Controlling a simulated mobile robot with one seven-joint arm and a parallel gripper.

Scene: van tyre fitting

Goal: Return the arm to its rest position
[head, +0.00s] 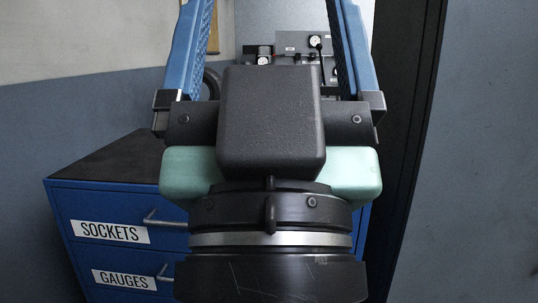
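My gripper (270,15) fills the middle of the head view, seen from behind with its blue fingers pointing up the picture. The two fingers stand wide apart, and no held thing shows between them. The fingertips run out of the top of the frame. The dark wrist of my arm comes up from the bottom edge and hides part of what lies behind it.
A blue drawer cabinet (62,208) with a dark top stands behind my gripper, its drawers labelled SOCKETS and GAUGES. A dark panel with gauges (300,46) shows between the fingers. A dark upright post (408,110) and grey wall are at right.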

